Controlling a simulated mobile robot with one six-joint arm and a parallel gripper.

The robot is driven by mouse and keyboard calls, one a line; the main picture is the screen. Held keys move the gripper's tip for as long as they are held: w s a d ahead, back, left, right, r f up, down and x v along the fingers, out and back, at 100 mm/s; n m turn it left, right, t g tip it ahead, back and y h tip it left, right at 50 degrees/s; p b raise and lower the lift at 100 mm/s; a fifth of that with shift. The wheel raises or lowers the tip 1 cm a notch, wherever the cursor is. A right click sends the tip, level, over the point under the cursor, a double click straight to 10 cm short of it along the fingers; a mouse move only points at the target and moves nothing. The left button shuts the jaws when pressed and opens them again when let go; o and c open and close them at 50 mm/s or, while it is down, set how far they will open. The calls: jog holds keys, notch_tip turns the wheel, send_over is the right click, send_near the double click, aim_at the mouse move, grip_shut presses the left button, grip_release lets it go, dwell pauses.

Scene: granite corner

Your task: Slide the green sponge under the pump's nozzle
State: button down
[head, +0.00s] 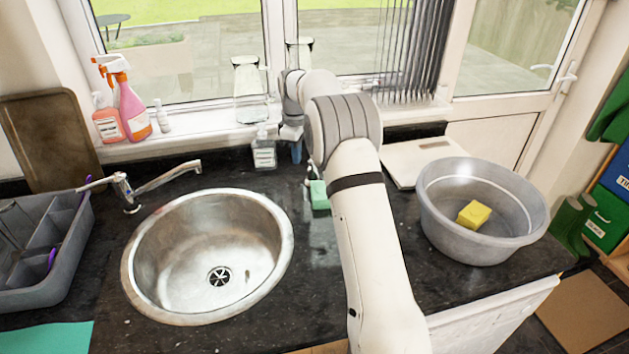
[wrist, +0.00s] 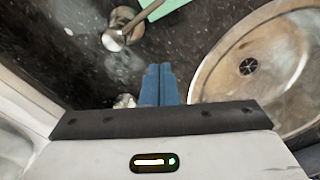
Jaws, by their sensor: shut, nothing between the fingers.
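The green sponge (head: 319,195) lies on the dark counter just left of my arm in the head view, right of the sink. The pump bottle (head: 264,154), clear with a white label, stands behind the sink near the window sill. It is left of and farther back than the sponge, with a gap of bare counter between. My gripper (head: 297,152) is shut and empty, just right of the pump bottle and behind the sponge. Its blue fingers are pressed together in the wrist view (wrist: 158,84). I cannot tell the nozzle's exact direction.
The round sink (head: 210,255) and its tap (head: 168,180) are to the left. A grey tub (head: 445,220) holding a yellow sponge (head: 474,214) stands right of my arm. A grey rack (head: 70,260) is at far left. Spray bottles (head: 130,105) stand on the sill.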

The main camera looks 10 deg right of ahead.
jog(key=s+d+r+m+b, duration=0.15)
jog(key=s+d+m, duration=0.35)
jog(key=s+d, duration=0.8)
jog(key=f, duration=0.3)
jog(key=s+a+f, duration=0.1)
jog(key=f, duration=0.3)
jog(key=s+f, duration=0.1)
jog(key=f, duration=0.2)
jog(key=shift+a+f, duration=0.35)
jog(key=w+a, duration=0.1)
jog(key=w+a+p, duration=0.1)
jog(key=w, duration=0.1)
jog(key=shift+r+p, duration=0.2)
jog(key=shift+p, duration=0.1)
jog(key=shift+w+a, duration=0.15)
jog(key=shift+w+a, duration=0.1)
jog(key=shift+w+a+f, duration=0.1)
jog(key=shift+w+a, duration=0.5)
jog(key=shift+w, duration=0.3)
jog(key=shift+s, duration=0.15)
